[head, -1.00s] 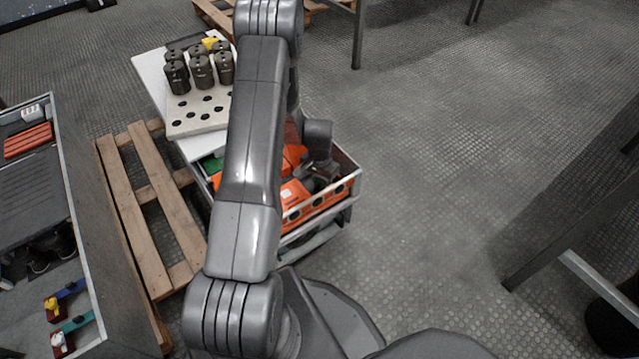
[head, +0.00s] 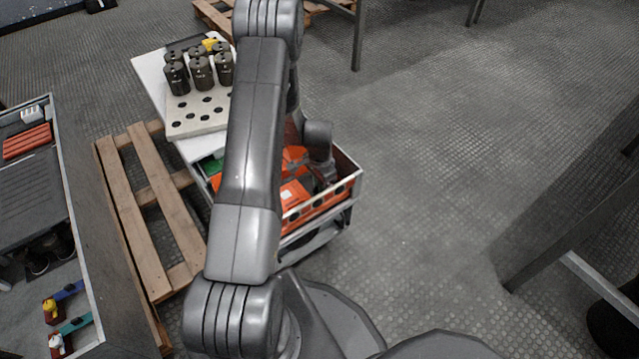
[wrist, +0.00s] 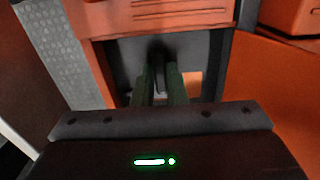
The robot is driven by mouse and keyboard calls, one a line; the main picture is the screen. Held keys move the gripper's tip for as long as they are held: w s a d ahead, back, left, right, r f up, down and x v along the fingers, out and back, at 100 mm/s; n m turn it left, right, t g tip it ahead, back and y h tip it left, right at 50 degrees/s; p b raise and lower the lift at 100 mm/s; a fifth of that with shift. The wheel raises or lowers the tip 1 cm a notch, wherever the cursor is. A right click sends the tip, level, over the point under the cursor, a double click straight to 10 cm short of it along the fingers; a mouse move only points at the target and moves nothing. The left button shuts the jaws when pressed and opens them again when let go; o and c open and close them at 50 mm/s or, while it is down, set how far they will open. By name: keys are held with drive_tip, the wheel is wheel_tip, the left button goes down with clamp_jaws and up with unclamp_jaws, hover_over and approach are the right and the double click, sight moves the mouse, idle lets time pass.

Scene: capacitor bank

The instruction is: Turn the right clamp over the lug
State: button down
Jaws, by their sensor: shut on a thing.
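My gripper (wrist: 160,88) reaches down among the orange units in the open cart; its wrist also shows in the head view (head: 322,165), with the fingers hidden. In the wrist view its two dark green fingers are closed on a small dark part in a shadowed recess, which looks like the right clamp (wrist: 158,57). The clamp's outline is too dark to tell its angle. I cannot make out the lug. An orange housing (wrist: 165,18) with slots is just above the fingers in the picture.
Orange walls (wrist: 275,85) stand close on the right. The cart's rim (head: 348,168) surrounds the work. A rack of black cylinders (head: 200,118) stands behind, a wooden pallet (head: 150,205) lies left, and a workbench (head: 100,270) is at far left.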

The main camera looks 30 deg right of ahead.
drive_tip(key=c, duration=1.7)
unclamp_jaws()
drive_tip(key=shift+c, duration=0.2)
drive_tip(key=shift+r, duration=0.1)
wheel_tip(320, 180, up, 14)
drive_tip(key=p, duration=0.4)
drive_tip(key=shift+f, duration=0.2)
wheel_tip(320, 180, down, 14)
drive_tip(key=b, duration=0.4)
drive_tip(key=shift+r, duration=0.1)
drive_tip(key=shift+r, duration=0.1)
